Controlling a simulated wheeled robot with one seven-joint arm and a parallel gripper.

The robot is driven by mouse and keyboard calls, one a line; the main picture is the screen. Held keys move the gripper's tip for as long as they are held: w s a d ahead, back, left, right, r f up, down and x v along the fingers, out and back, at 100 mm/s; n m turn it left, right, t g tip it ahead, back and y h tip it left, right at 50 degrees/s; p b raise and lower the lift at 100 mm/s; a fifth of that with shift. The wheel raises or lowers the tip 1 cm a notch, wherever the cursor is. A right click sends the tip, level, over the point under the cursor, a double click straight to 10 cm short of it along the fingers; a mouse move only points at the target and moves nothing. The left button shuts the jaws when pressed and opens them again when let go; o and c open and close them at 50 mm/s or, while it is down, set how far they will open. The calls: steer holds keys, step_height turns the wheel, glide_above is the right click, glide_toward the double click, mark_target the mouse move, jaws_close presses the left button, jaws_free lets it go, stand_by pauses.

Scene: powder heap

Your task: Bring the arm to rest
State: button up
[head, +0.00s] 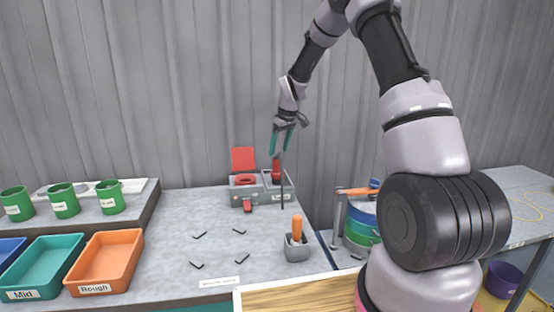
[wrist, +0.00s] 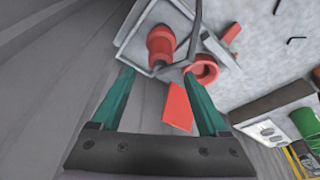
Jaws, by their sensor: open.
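My gripper (head: 281,148) hangs from my raised arm above the back of the grey worktable (head: 190,250). It also shows in the wrist view (wrist: 160,74), with two teal fingers spread apart and nothing seen held between them. Below it is a grey station (head: 243,193) with a red ring, a red knob (head: 276,170) and an upright red flap (head: 243,159).
A grey cup with an orange handle (head: 297,230) stands at the front right. Black corner marks lie mid-table. Orange (head: 105,262) and teal (head: 43,268) trays and green cups (head: 64,201) stand left. A rack with coloured rings (head: 360,222) stands right. A corrugated wall closes the back.

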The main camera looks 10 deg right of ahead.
steer(key=s+d+r+m+t, duration=0.1)
steer(key=s+d+r+m, duration=0.15)
steer(key=s+r, duration=0.75)
steer(key=s+d+r+m+t, duration=0.1)
steer(key=s+r+m, duration=0.2)
steer(key=s+r, duration=0.75)
steer(key=s+d+r+m+t, duration=0.1)
steer(key=s+r+m, duration=0.1)
steer(key=s, duration=0.7)
steer(key=s+r+m+t, duration=0.1)
steer(key=s+r+m, duration=0.2)
steer(key=s, duration=0.7)
steer(key=shift+d+t, duration=0.3)
steer(key=shift+d, duration=0.05)
steer(key=shift+w+m, duration=0.1)
steer(key=shift+m, duration=0.15)
